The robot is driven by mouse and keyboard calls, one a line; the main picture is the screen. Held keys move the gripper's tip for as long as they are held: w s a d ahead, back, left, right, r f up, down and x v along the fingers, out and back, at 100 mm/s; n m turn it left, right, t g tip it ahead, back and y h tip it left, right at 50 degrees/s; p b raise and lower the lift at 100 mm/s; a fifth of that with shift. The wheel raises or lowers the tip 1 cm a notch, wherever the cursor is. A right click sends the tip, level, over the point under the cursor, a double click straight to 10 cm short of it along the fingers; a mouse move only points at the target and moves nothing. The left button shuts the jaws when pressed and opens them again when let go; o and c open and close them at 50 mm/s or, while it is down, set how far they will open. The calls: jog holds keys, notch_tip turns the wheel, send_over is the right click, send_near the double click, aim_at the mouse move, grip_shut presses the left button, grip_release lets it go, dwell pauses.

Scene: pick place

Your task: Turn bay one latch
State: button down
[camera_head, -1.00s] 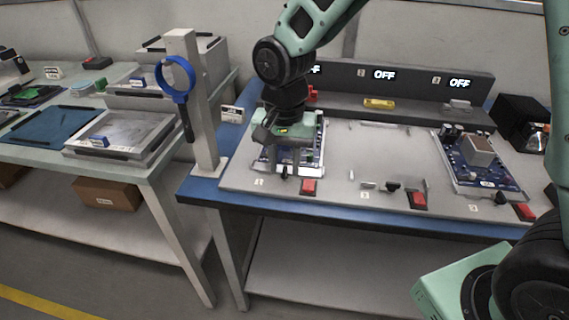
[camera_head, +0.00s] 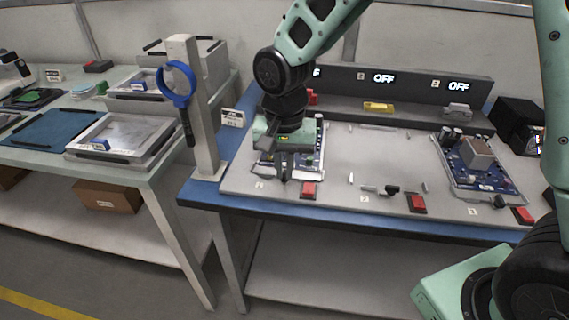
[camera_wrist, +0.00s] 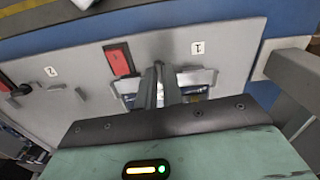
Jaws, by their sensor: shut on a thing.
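My gripper (camera_head: 283,179) is at the front edge of bay one, pointing down, with its fingers close together. In the wrist view its fingers (camera_wrist: 160,72) are shut side by side on the small bay one latch, which the fingers hide. The blue circuit board of bay one (camera_head: 310,160) lies behind and under my gripper, partly covered. The label 1 (camera_wrist: 197,47) stands near the fingers in the wrist view. The latch's angle cannot be seen.
A red switch (camera_head: 309,190) is just right of the fingers. Bay two is empty, with a black latch (camera_head: 392,189) in front. Bay three holds a board (camera_head: 470,162). A post (camera_head: 205,130) with a blue ring tool (camera_head: 177,84) stands left. The displays for bays two and three (camera_head: 384,78) read OFF.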

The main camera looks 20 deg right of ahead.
aim_at(284, 173)
jog(key=n+p, duration=0.2)
jog(key=n, duration=0.2)
jog(key=shift+r+p, duration=0.2)
jog(key=shift+p, duration=0.15)
jog(key=n+p, duration=0.2)
jog(key=n, duration=0.2)
jog(key=shift+n+p, duration=0.3)
jog(key=shift+p, duration=0.1)
jog(key=n+p, duration=0.2)
jog(key=n, duration=0.2)
jog(key=shift+p, duration=0.3)
jog(key=shift+w+f+n+p, duration=0.1)
jog(key=shift+n+p, duration=0.9)
jog(key=shift+n, duration=1.2)
jog(key=c, duration=1.5)
grip_release()
jog(key=shift+c, duration=0.2)
notch_tip(284, 173, up, 17)
jog(key=p, duration=0.1)
